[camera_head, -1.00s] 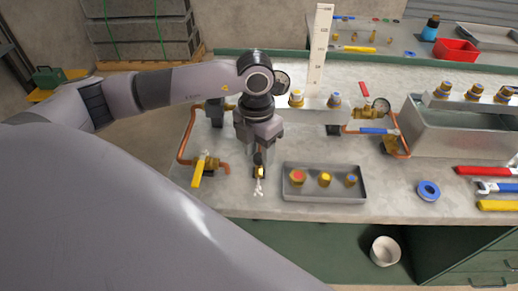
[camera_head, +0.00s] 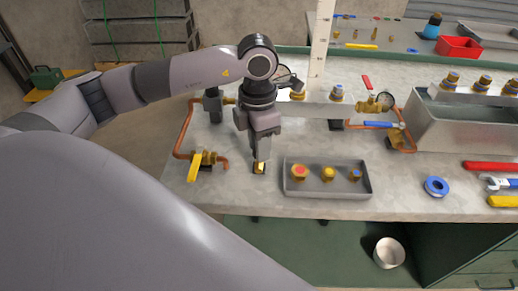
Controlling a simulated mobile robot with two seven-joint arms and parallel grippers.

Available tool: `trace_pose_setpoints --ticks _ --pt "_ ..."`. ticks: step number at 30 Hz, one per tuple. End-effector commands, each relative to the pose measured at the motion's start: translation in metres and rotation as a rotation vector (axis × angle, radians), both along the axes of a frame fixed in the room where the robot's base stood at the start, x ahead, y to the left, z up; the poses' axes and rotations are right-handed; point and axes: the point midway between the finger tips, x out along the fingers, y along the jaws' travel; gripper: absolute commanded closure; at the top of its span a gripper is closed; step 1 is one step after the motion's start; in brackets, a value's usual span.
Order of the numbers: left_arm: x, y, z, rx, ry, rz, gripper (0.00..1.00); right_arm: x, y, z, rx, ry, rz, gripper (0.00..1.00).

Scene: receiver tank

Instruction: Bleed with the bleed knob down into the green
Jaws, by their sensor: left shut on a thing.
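My left gripper (camera_head: 261,160) points down at the bench front, left of the metal tray, and is shut on a small brass piece (camera_head: 259,168), which looks like the bleed knob. The fingers and wrist hide most of it, so I cannot tell how far it is turned. A round gauge (camera_head: 287,75) behind my left wrist is mostly covered; its needle and green zone cannot be read. My right gripper is not in view.
A yellow-handled valve (camera_head: 197,170) on copper pipe is left of my gripper. A metal tray (camera_head: 328,194) with brass fittings is close on the right. Blue tape (camera_head: 436,187), wrenches and a large metal trough (camera_head: 462,137) lie farther right.

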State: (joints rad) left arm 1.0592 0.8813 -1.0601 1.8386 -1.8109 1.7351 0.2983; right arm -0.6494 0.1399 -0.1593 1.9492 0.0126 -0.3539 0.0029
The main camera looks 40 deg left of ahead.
Motion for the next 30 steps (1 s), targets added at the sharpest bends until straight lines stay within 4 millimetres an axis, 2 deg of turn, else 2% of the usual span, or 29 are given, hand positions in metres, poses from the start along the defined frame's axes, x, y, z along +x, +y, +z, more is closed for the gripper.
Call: trace_pose_setpoints --ticks 1,6,18,30 --pt "0.000 0.000 -0.004 0.000 -0.002 -0.047 0.99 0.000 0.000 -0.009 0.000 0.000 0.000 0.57" --pt "0.001 -0.001 -0.004 0.000 -0.002 -0.207 0.99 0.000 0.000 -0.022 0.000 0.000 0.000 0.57" --pt "0.001 -0.001 -0.002 -0.002 -0.002 -0.522 1.00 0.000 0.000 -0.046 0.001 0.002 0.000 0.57" --pt "0.000 -0.001 0.000 -0.001 -0.002 -0.663 1.00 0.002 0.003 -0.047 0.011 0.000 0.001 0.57"
